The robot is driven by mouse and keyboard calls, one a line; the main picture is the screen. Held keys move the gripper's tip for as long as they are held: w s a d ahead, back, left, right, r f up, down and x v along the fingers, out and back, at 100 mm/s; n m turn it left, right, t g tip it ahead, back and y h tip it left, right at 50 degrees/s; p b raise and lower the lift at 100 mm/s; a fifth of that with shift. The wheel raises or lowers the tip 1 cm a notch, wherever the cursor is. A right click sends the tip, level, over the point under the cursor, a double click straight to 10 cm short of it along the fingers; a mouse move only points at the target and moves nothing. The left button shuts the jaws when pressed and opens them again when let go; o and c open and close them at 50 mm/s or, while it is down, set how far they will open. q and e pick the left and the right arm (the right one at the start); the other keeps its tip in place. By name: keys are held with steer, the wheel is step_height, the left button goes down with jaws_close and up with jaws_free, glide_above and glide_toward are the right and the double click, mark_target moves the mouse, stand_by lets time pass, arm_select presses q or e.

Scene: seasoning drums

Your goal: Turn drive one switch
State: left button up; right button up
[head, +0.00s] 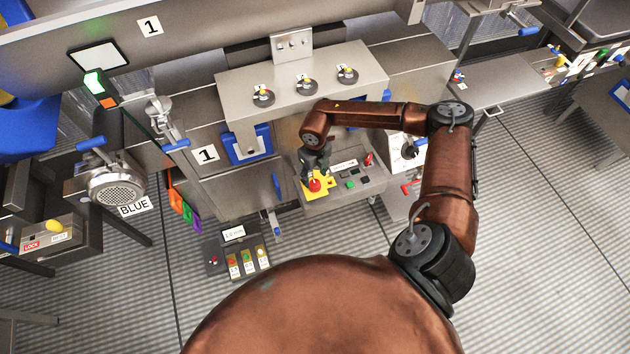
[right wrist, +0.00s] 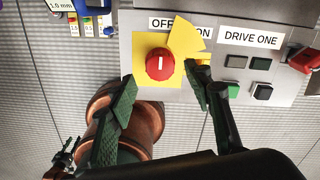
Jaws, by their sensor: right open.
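The drive one switch is a red round knob (right wrist: 160,64) with a short white mark, on a yellow plate (right wrist: 140,46). In the right wrist view the mark stands roughly upright. An OFF label (right wrist: 159,23) and a partly hidden ON label (right wrist: 203,32) sit above it. A yellow flap (right wrist: 187,35) covers the space between them. The DRIVE ONE label (right wrist: 249,38) is to the right. My right gripper (right wrist: 163,76) is open, its fingers appearing on either side of the knob; I cannot tell whether they touch it. The knob also shows in the head view (head: 314,185). My left gripper is not in view.
Black and green buttons (right wrist: 262,91) and a second red switch (right wrist: 304,60) sit right of the knob on the same panel. A steel shelf with several small knobs (head: 305,85) stands behind it. A small control box (head: 238,250) stands at the front left.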

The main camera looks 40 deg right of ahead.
mark_target(315, 183)
step_height(315, 183, up, 7)
stand_by(0.3)
stand_by(0.5)
